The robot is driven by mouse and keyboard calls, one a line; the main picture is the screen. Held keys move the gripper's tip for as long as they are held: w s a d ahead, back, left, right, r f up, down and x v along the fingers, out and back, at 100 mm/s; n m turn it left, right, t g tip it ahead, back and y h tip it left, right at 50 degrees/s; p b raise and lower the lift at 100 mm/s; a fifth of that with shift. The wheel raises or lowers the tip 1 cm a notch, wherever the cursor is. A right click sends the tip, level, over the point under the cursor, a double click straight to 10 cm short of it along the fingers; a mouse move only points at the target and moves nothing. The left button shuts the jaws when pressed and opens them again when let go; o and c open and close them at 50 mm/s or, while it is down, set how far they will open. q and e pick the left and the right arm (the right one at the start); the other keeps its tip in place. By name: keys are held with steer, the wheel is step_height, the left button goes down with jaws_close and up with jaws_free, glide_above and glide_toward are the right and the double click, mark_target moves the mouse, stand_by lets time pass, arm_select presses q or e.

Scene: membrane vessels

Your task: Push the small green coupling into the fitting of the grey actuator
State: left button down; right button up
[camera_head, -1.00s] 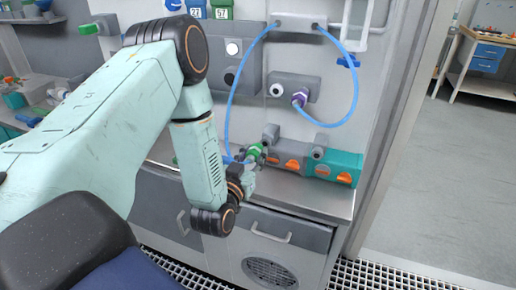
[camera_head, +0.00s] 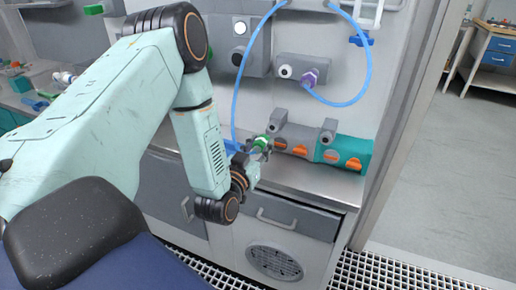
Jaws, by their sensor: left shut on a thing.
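The small green coupling (camera_head: 262,143) is in my left gripper (camera_head: 257,152), which is shut on it at the left end of the row of blocks on the steel counter. The row has grey blocks (camera_head: 297,134) with orange marks and a teal end (camera_head: 357,148). Two grey stub fittings stick up from it, a left one (camera_head: 279,118) and a right one (camera_head: 327,129). The coupling is just left of and below the left stub; whether they touch cannot be told. My gripper's fingers are small and partly hidden. My right gripper is out of view.
A grey wall block (camera_head: 303,69) has a bare pale-faced fitting (camera_head: 286,71) and a purple coupling (camera_head: 310,77) on a blue hose (camera_head: 366,80). The hose loops down close to my gripper. The steel counter (camera_head: 310,185) is clear in front of the blocks.

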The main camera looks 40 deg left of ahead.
mark_target(256, 151)
arm_select(q)
steer(key=shift+b+x, duration=0.75)
steer(key=shift+x, duration=1.55)
steer(key=shift+w+a+r, duration=0.1)
steer(key=shift+w+a, duration=0.05)
steer(key=shift+w, duration=0.45)
stand_by(1.0)
steer(key=c, duration=0.8)
jaws_free()
steer(key=shift+c, duration=0.2)
steer(key=v, duration=1.2)
